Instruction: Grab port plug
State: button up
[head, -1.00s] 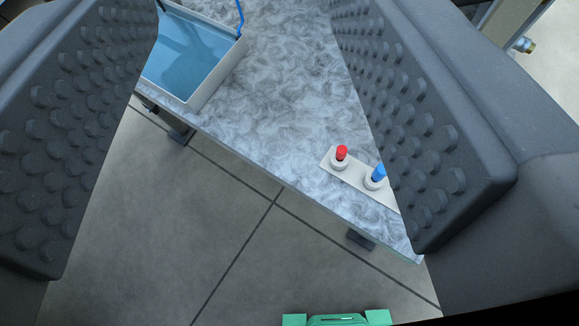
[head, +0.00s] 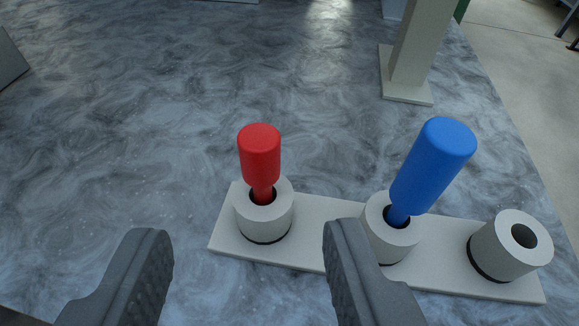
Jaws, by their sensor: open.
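A red plug (head: 260,155) stands nearly upright in the left socket (head: 264,219) of a white plate (head: 320,213). A larger blue plug (head: 433,165) sits tilted to the right in the middle socket (head: 388,241). The right socket (head: 508,247) is empty. I cannot tell which plug is the port plug. My gripper (head: 243,245) is open and empty, its two dark ribbed fingers apart at the bottom of the view. The red plug is beyond the gap between the fingers. The right fingertip overlaps the plate and the edge of the middle socket in view.
The marbled grey table (head: 190,90) is clear left of and behind the plate. A pale post on a square foot (head: 407,88) stands at the back right. The table's right edge runs close past the empty socket, with floor (head: 520,75) beyond.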

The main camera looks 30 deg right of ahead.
aim_at(252, 163)
jog(key=x, duration=0.6)
jog(key=shift+w+b, duration=0.1)
jog(key=shift+b, duration=0.25)
jog(key=shift+s+d+f+b+x, duration=0.15)
jog(key=shift+b+x, duration=0.2)
jog(key=shift+x, duration=0.95)
jog(key=shift+s+d+f+b+x, duration=0.15)
jog(key=shift+b+x, duration=0.2)
jog(key=shift+x, duration=1)
jog(key=shift+a, duration=0.1)
grip_shut()
